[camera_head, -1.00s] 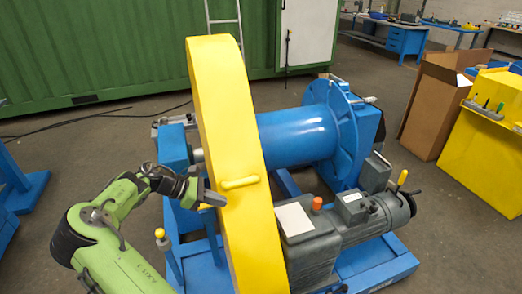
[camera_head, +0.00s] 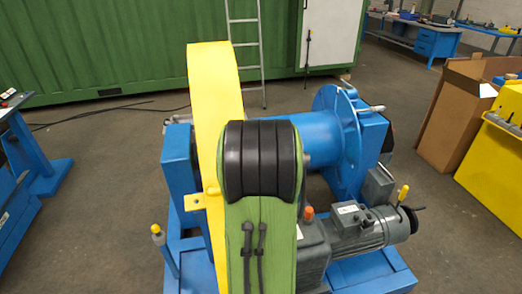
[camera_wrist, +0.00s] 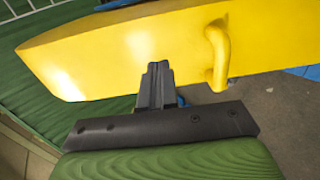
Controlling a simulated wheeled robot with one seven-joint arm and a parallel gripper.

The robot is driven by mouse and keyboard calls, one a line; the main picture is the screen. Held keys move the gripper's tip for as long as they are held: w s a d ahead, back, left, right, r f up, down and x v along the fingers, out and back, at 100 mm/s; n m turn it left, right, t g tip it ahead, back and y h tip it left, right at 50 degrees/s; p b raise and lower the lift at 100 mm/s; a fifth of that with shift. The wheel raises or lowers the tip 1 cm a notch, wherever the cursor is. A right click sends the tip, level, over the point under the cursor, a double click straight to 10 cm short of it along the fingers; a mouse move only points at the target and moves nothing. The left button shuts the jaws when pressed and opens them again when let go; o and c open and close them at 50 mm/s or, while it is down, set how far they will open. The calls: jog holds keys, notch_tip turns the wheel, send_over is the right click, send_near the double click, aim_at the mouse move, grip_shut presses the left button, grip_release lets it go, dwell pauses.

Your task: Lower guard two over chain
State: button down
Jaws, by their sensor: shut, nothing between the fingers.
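The tall yellow guard (camera_head: 211,95) stands up along the left side of the blue machine in the head view. My green arm covers part of it, and my gripper is hidden there. In the wrist view the yellow guard (camera_wrist: 110,52) fills the upper part, with its yellow handle (camera_wrist: 217,58) right of centre. My gripper (camera_wrist: 158,72) is shut and empty. Its fingers point at the guard's lower edge, left of the handle and not around it. I cannot tell whether they touch the guard. I see no chain.
The blue drum (camera_head: 315,138) and grey motor (camera_head: 365,230) lie right of the guard. A yellow-topped post (camera_head: 157,235) stands front left. A green container (camera_head: 110,50) with a ladder (camera_head: 246,45) is behind. A cardboard box (camera_head: 455,115) is at right, with open floor before it.

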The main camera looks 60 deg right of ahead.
jog(key=x, duration=0.9)
jog(key=w+x, duration=0.1)
jog(key=x, duration=0.4)
jog(key=shift+w+a, duration=0.1)
jog(key=shift+a, duration=0.05)
jog(key=shift+r, duration=0.1)
